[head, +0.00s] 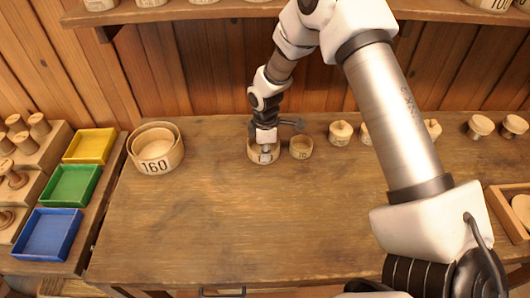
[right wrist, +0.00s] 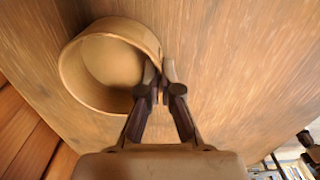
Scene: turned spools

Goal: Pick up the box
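The box is a round, open, light wooden box (head: 254,157) on the bench, back of centre in the head view. It also shows in the right wrist view (right wrist: 80,72), open and empty apart from a fingertip. My right gripper (head: 264,153) comes down on it from above. In the right wrist view, my right gripper (right wrist: 161,80) has one finger inside the box and the other outside, close together with the wall between them. It looks shut on the wall. Any gap under the box is hidden. My left gripper is not in view.
A smaller round box (head: 301,148) stands just right. Nested round boxes marked 160 (head: 155,165) stand left. Lidded pots and spools (head: 480,126) line the back right. Yellow (head: 90,146), green (head: 70,185) and blue (head: 46,234) trays sit left. The bench front (head: 230,230) is clear.

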